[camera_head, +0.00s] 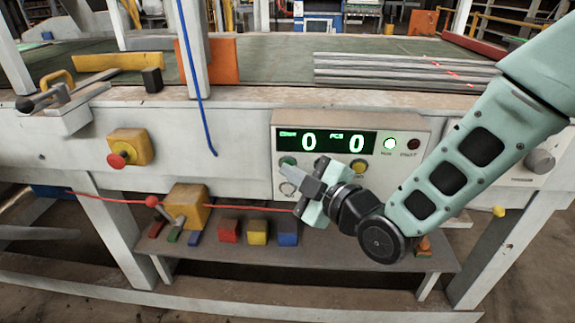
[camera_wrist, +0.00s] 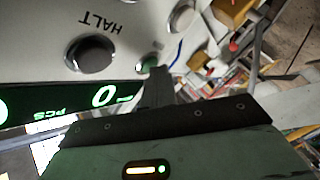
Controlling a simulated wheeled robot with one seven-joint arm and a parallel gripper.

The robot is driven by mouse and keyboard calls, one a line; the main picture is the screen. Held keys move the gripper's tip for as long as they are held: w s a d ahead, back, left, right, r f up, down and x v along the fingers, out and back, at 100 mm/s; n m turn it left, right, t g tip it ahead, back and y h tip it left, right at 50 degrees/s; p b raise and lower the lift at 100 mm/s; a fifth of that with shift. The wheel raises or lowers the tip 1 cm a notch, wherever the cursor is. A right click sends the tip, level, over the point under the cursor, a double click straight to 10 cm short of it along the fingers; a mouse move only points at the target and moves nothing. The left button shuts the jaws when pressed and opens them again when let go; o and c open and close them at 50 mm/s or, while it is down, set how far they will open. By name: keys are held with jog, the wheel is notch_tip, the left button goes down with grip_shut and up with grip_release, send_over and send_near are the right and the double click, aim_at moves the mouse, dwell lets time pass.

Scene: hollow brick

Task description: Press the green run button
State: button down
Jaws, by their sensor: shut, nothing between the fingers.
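The control panel (camera_head: 438,128) stands on the front of the bench, with a display reading 0 and 0. The green button (camera_head: 288,161) is at the left below the display; the wrist view shows it (camera_wrist: 147,65), partly behind my fingertips. My gripper (camera_head: 287,171) is shut and empty, its fingertips just below and in front of the green button. Whether they touch it, I cannot tell. The dark button marked HALT (camera_wrist: 90,53) is beside the green one. My gripper also shows in the wrist view (camera_wrist: 160,74).
A lit green lamp (camera_head: 390,144) and a dark red lamp (camera_head: 413,144) are on the panel's right. A yellow button (camera_head: 358,166) lies near my wrist. A red mushroom button on a yellow box (camera_head: 128,148) is at left. A red cord (camera_head: 105,197) runs below. Coloured blocks (camera_head: 258,231) lie on the shelf.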

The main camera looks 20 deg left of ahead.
jog(key=shift+s+d+b, duration=0.2)
jog(key=shift+s+b, duration=0.2)
jog(key=shift+s, duration=0.35)
jog(key=s+b, duration=0.1)
jog(key=s, duration=0.1)
jog(key=s+d, duration=0.1)
jog(key=s, duration=0.1)
jog(key=shift+s+b, duration=0.35)
jog(key=shift+s, duration=0.05)
dwell(0.5)
